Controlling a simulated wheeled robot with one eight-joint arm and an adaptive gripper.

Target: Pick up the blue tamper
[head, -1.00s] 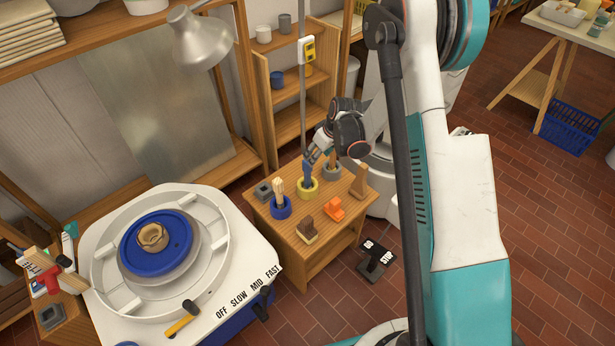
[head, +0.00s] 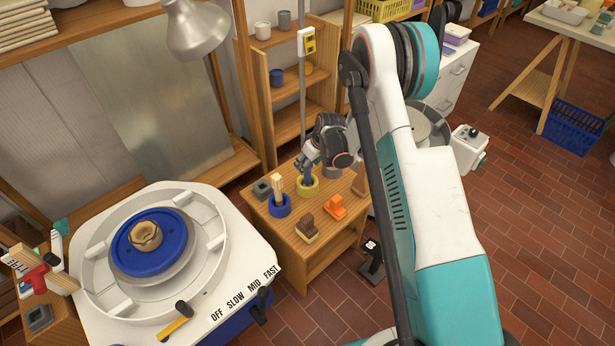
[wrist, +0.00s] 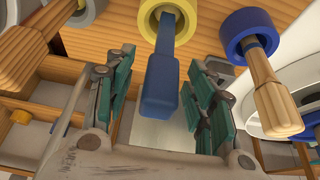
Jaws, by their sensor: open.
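The blue tamper (head: 307,169) stands upright in a yellow ring (head: 308,187) on the small wooden table (head: 285,237). In the wrist view the tamper (wrist: 160,88) shows as a blue block-shaped handle with its far end in the yellow ring (wrist: 142,22). My gripper (wrist: 158,102) is open, with teal-padded fingers on either side of the handle. A gap shows between the handle and the pads on both sides. In the head view my gripper (head: 308,160) is at the tamper's upper part and partly hides it.
A wooden-handled tool (head: 276,187) stands close by in a blue ring (head: 279,207). A grey block (head: 262,190), a brown block (head: 305,227) and an orange piece (head: 336,207) share the tabletop. The wheel (head: 150,243) is at left, shelves (head: 290,125) behind.

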